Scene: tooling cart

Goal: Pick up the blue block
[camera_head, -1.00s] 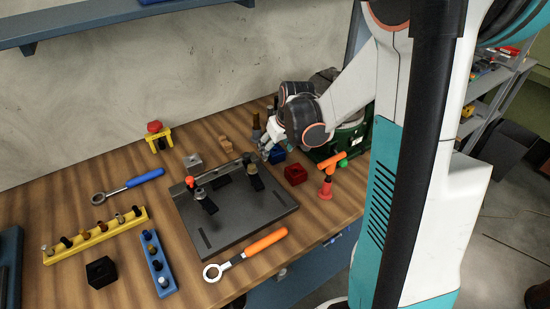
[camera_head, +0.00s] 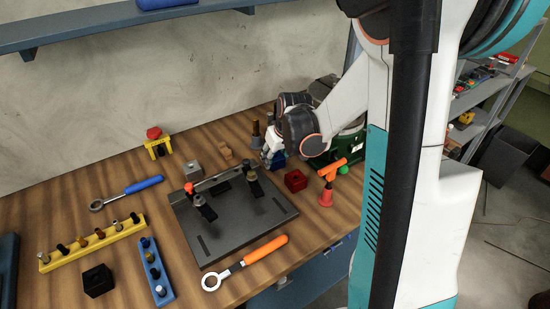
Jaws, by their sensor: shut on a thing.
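The blue block (camera_head: 277,161) is at the back right of the wooden worktop, behind the red block and beside the dark green bin. Only a small part of it shows. My gripper (camera_head: 273,157) is over it, pointing down, with its white fingers around the block and shut on it. The fingers and wrist hide most of the block. I cannot tell whether the block still touches the worktop.
A red block (camera_head: 295,180) and an orange-topped red tool (camera_head: 328,184) stand in front. The dark fixture plate (camera_head: 235,225) lies to the left. The green bin (camera_head: 338,148) is close on the right. Dark bottles (camera_head: 256,136) stand just behind left.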

